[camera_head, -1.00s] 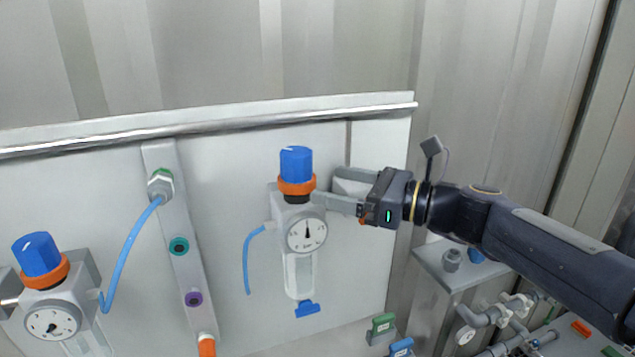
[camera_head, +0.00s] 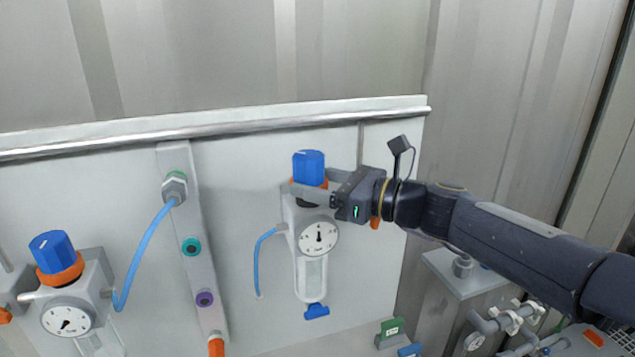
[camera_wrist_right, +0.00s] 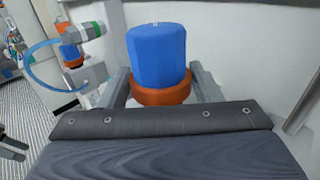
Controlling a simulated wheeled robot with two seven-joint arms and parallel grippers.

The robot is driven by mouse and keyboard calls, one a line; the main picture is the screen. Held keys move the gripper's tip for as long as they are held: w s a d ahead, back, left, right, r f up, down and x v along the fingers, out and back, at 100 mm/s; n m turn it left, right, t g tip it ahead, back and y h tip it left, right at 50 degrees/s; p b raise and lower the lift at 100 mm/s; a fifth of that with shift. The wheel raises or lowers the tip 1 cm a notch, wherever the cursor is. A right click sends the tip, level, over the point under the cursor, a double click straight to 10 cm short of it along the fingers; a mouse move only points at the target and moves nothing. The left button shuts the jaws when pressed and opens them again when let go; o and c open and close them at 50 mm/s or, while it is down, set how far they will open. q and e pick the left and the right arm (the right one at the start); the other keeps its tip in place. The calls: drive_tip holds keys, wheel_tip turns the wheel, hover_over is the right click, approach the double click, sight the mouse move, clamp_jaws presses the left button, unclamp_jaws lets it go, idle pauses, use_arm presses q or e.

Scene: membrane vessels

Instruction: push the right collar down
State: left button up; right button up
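The right regulator (camera_head: 318,238) is on the white panel, with a blue knob (camera_head: 308,167) on top and an orange collar (camera_head: 324,184) under it. The knob (camera_wrist_right: 157,56) and collar (camera_wrist_right: 160,94) also show in the right wrist view. My right gripper (camera_head: 318,186) reaches in from the right at collar height. Its fingers are open on either side of the collar; the near finger hides part of it in the head view. Contact is hard to tell. A dark pronged shape at the wrist view's left edge may be my left gripper (camera_wrist_right: 12,145).
A similar left regulator (camera_head: 68,300) has its own blue knob and orange collar. A grey strip (camera_head: 196,250) with a blue hose (camera_head: 142,250) stands between the regulators. A metal rail (camera_head: 230,125) runs above. A grey box and pipes (camera_head: 490,320) are at lower right.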

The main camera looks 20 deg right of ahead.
drive_tip(key=c, duration=0.6)
drive_tip(key=shift+f+b, duration=0.7)
drive_tip(key=shift+f, duration=0.1)
drive_tip(key=shift+c, duration=0.2)
drive_tip(key=o, duration=1.4)
drive_tip(key=shift+r, duration=0.1)
drive_tip(key=v, duration=0.8)
drive_tip(key=shift+a, duration=0.1)
